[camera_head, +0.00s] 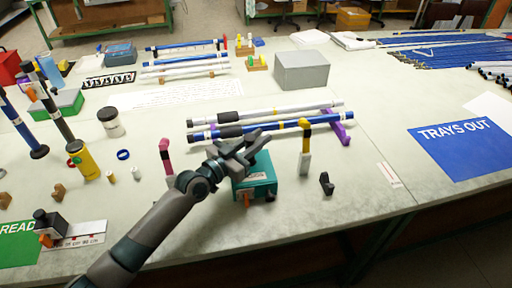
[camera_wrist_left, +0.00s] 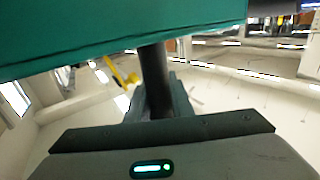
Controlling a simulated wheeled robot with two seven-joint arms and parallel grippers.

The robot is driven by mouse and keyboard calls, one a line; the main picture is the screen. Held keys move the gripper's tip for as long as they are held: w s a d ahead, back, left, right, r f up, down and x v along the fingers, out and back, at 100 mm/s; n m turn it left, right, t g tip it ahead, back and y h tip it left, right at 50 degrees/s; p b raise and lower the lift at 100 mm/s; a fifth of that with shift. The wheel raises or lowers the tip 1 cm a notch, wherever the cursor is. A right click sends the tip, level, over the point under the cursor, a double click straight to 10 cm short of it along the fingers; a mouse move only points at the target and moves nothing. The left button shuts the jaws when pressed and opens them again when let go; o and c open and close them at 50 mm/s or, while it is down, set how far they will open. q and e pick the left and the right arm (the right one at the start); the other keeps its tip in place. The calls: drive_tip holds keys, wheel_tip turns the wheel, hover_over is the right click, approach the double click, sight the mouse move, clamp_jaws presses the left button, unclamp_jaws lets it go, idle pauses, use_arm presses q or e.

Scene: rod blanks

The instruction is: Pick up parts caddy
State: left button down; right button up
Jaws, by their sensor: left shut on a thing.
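The parts caddy (camera_head: 262,188) is a teal box with a pale label on its front, in the middle of the bench in the head view. My left gripper (camera_head: 238,152) is at the caddy's top and hides part of it. In the left wrist view the caddy's teal side (camera_wrist_left: 120,28) fills the top, and a dark bar (camera_wrist_left: 154,75) runs from it down to my jaws. My left gripper is shut on the caddy, seemingly by this dark bar. I cannot tell whether the caddy touches the bench. My right gripper is not in view.
White and blue rods (camera_head: 285,110) lie on purple supports just behind the caddy. A pink-topped upright (camera_head: 164,155) stands left and a yellow-and-black upright (camera_head: 305,150) right of it. A small black piece (camera_head: 326,184) is farther right. Bench space before the blue TRAYS OUT mat (camera_head: 465,150) is clear.

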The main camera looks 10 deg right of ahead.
use_arm(q)
wheel_tip(320, 180, up, 10)
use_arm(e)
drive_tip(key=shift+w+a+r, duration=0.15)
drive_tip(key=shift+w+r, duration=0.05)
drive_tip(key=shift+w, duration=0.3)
use_arm(q)
drive_tip(key=shift+f, duration=0.15)
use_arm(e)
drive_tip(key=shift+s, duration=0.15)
